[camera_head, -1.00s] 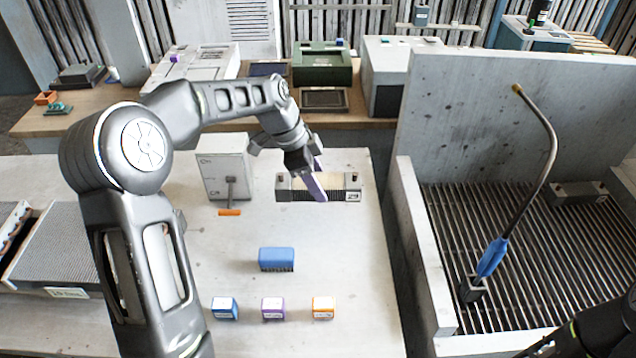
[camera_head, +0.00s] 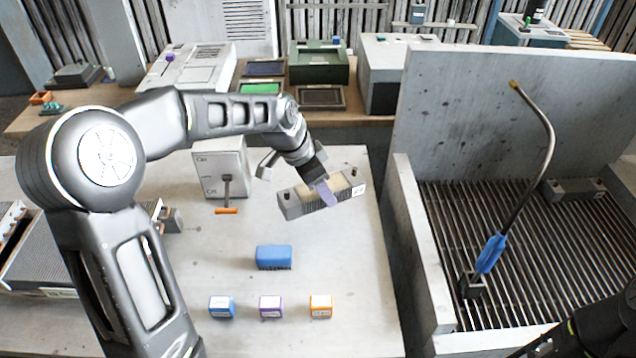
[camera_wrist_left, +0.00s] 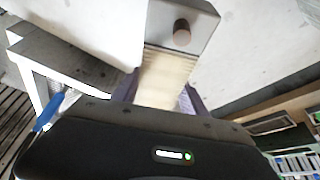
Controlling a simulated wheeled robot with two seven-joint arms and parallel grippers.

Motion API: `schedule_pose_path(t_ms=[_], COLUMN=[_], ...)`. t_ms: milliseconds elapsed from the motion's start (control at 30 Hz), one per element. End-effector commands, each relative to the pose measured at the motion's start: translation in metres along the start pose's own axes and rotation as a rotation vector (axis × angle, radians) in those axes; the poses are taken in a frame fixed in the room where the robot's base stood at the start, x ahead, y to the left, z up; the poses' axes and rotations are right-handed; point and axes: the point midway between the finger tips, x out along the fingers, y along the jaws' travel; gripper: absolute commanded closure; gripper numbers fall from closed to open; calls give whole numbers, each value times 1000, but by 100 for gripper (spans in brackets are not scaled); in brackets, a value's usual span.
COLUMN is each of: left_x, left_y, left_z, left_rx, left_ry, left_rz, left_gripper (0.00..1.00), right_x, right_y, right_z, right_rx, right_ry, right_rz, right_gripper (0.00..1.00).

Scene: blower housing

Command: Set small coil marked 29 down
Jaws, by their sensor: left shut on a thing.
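The small coil (camera_head: 297,202) is a grey finned block with a pale top, small knobs at its ends and a number plate at its right end. My left gripper (camera_head: 327,193) is shut on it around the middle, one purple finger showing on the near side. The coil is tilted, its right end farther back, and looks raised off the table. My right gripper is not in view; only a dark part of my right arm shows at the lower right.
A grey switch box (camera_head: 219,172) with an orange-tipped lever stands left of the coil. A blue brush-like block (camera_head: 273,257) and three small labelled boxes (camera_head: 270,306) lie nearer. A walled grate basin (camera_head: 520,260) with a blue-handled wand is at right. Bare table (camera_head: 350,265) lies around the coil.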

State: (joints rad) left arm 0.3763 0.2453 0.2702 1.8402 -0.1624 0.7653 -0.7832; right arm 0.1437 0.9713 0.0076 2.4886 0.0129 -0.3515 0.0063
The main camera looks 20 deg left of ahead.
Motion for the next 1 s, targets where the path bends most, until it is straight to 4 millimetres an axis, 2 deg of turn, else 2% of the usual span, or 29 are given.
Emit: schedule_pose_path(t_ms=[500, 733, 1000], left_x=[0, -1, -2], left_y=[37, 45, 47], left_z=[-18, -23, -24], left_rx=[-513, -631, -654], left_ry=[3, 3, 2], left_rz=[-217, -263, -271], left_gripper=[100, 100, 100], right_x=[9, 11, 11], right_y=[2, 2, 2], right_z=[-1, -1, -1], right_rx=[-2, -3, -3], right_ry=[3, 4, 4], right_rz=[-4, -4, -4], right_gripper=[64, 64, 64])
